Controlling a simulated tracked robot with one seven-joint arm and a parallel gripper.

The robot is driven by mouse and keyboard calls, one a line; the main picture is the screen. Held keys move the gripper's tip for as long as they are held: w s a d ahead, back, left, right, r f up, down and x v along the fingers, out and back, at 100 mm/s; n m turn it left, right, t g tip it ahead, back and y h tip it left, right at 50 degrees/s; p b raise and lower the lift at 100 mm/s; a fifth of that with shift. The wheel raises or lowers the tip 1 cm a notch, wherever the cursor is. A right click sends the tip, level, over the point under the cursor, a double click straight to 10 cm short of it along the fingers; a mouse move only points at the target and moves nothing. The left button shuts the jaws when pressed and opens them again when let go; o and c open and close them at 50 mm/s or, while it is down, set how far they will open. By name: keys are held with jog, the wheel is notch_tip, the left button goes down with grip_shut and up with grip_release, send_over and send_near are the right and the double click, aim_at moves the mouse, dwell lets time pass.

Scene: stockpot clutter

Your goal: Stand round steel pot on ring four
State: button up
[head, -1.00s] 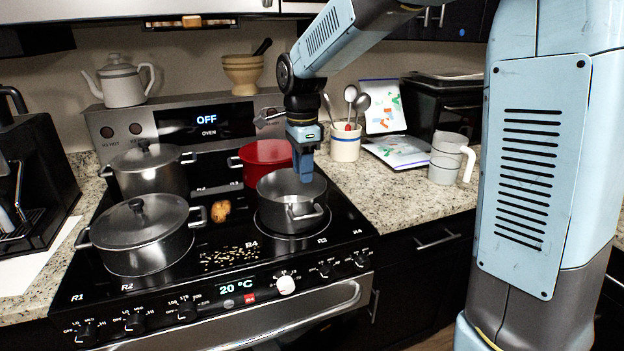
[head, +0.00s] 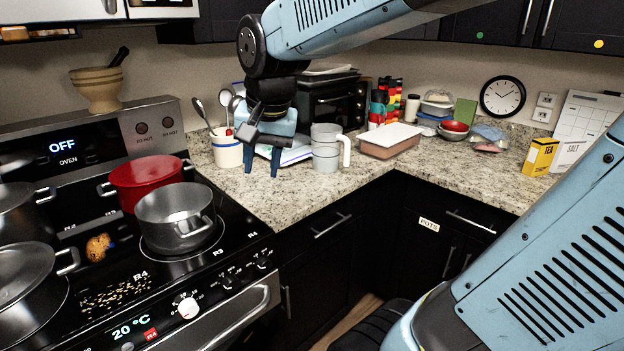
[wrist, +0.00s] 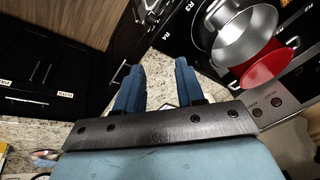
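The open round steel pot (head: 176,217) stands upright, without a lid, on the front right ring (head: 187,254) of the black stove. A rim of the ring shows around its near side. A printed R3 is beside it and an R4 mark is to its lower left; I cannot tell which label belongs to this ring. My gripper (head: 261,170) hangs to the right of the pot, over the counter, apart from it. In the wrist view my gripper (wrist: 157,88) is open with nothing between its fingers, and the pot (wrist: 243,38) shows at upper right.
A red pot (head: 147,180) stands behind the steel pot. Lidded steel pots (head: 22,275) are at the left. A potato (head: 97,247) and scattered grains lie on the stove. The front counter is clear.

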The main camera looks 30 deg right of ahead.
jog(key=s+d+f+n+t, duration=0.1)
jog(key=s+d+n+t, duration=0.1)
jog(key=s+d+n, duration=0.3)
jog(key=s, duration=0.3)
jog(key=shift+s+d+h, duration=0.3)
jog(key=shift+s+d, duration=0.05)
jog(key=shift+s, duration=0.05)
